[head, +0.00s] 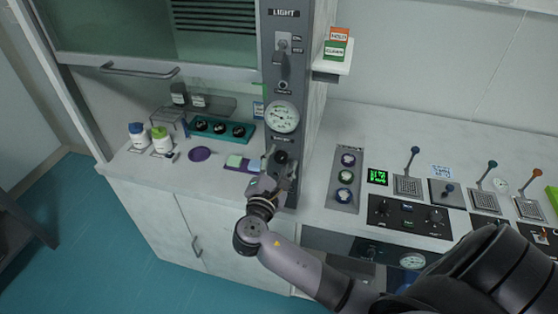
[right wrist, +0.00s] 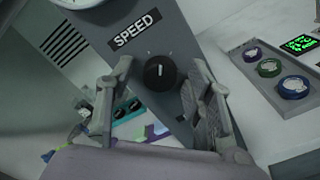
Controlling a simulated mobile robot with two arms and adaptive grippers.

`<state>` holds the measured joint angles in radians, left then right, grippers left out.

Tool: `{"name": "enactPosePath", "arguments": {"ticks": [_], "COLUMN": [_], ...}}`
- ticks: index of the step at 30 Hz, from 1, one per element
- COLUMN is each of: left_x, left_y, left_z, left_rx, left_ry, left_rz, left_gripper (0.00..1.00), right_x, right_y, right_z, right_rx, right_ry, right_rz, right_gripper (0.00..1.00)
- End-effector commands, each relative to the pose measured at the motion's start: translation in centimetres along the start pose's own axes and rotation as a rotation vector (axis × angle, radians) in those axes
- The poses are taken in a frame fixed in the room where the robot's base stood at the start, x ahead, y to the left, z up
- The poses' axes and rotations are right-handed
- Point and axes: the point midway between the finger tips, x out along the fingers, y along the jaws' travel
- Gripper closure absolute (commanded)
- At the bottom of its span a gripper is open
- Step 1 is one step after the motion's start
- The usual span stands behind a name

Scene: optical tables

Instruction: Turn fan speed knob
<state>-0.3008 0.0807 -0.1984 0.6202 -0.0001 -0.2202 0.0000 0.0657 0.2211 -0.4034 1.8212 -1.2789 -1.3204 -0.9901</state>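The fan speed knob (right wrist: 160,73) is a round black knob with a white pointer line, below a SPEED label (right wrist: 137,29) on a grey panel. The pointer points roughly up in the right wrist view. In the head view the knob (head: 281,157) shows just above my right gripper (head: 279,168). In the right wrist view my right gripper (right wrist: 162,90) is open, with one finger to each side of the knob. The fingers appear apart from it; the exact gap in depth is unclear. My left gripper is not in view.
A round gauge (head: 282,117) and a LIGHT switch (head: 283,45) are above on the grey column. A panel with three round buttons (head: 345,178) is to the right, with levers beyond. Bottles (head: 161,138) and a teal rack (head: 221,130) stand left, inside the hood.

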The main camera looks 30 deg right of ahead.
Motion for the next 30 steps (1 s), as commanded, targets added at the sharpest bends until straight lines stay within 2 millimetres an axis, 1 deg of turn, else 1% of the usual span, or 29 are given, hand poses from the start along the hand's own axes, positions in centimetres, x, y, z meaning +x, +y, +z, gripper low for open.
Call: {"name": "enactPosePath", "arguments": {"ticks": [1, 2, 21, 30], "left_x": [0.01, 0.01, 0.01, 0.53], "left_y": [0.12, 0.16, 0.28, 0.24], "left_z": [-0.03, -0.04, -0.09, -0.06], "left_rx": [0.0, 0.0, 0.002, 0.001], "left_ry": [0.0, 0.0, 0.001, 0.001], "left_rz": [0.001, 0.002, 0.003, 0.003], "left_gripper": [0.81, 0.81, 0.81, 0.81], "right_x": [-0.02, -0.02, -0.06, -0.08], "right_y": [0.0, 0.0, -0.02, -0.13], "right_z": [0.0, 0.0, -0.01, -0.14], "right_rx": [0.0, 0.0, 0.0, 0.037], "right_ry": [0.0, 0.0, 0.0, 0.001], "right_rz": [0.0, 0.0, -0.001, -0.001], "right_gripper": [0.55, 0.57, 1.0, 1.0]}}
